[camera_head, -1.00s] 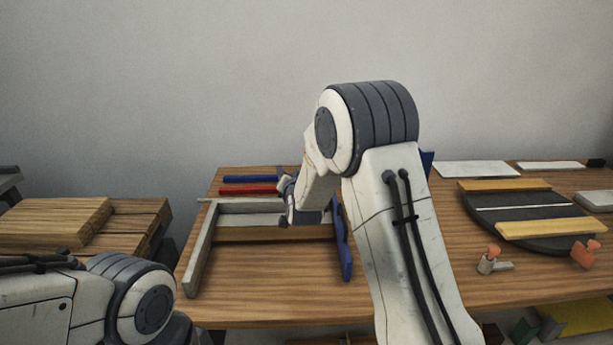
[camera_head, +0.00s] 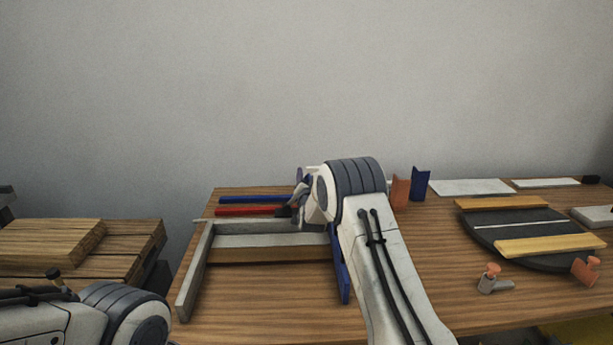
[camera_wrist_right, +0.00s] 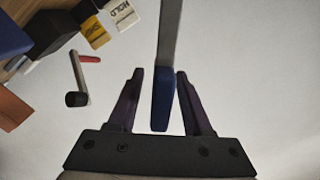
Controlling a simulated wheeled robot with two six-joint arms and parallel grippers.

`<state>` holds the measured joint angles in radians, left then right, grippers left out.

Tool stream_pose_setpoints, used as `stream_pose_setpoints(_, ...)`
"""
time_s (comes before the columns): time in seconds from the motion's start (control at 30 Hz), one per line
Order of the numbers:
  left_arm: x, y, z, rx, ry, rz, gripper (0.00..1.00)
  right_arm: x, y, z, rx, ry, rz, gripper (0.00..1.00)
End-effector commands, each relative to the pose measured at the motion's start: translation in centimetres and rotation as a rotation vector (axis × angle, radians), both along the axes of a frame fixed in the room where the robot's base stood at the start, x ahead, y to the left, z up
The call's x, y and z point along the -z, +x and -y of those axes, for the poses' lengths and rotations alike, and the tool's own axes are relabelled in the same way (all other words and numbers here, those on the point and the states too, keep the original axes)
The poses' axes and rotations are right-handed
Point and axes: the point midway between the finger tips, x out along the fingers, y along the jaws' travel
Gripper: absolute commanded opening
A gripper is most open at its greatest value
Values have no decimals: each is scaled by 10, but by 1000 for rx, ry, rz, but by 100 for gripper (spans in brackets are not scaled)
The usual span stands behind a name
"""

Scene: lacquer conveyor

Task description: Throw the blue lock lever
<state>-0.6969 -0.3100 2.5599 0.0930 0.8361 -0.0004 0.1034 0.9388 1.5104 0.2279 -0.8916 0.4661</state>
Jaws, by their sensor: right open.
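The blue lock lever shows in the right wrist view as a grey bar ending in a blue grip (camera_wrist_right: 161,98). The grip lies between the two fingers of my right gripper (camera_wrist_right: 159,72), with a visible gap on each side. That gripper is open. In the head view my right gripper (camera_head: 297,200) is small and partly hidden by its own wrist, near the red and blue bars at the back of the bench. I cannot make out the lever clearly there. My left arm shows at the lower left, but its gripper is out of view.
A grey frame (camera_head: 194,275) with a blue side piece (camera_head: 342,272) stands on the bench. Orange (camera_head: 400,191) and blue (camera_head: 420,184) upright pieces stand behind my right arm. A dark round plate (camera_head: 515,233) with yellow strips is at right. Wooden boards (camera_head: 50,240) lie at left.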

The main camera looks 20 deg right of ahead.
Motion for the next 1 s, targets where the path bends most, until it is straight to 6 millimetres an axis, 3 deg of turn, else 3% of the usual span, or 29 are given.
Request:
stream_pose_setpoints(0.37,-1,0,0,0,0,0,50,0,6,2,0,0,0,50)
stream_pose_setpoints(0.4,-1,0,0,0,0,0,50,0,6,2,0,0,0,46)
stream_pose_setpoints(0.5,-1,0,0,0,0,0,50,0,6,2,0,0,0,8)
stream_pose_setpoints(0.53,-1,0,0,0,0,0,50,0,6,2,0,0,0,0)
stream_pose_setpoints(1.0,-1,0,0,0,0,0,50,0,6,2,0,0,0,0)
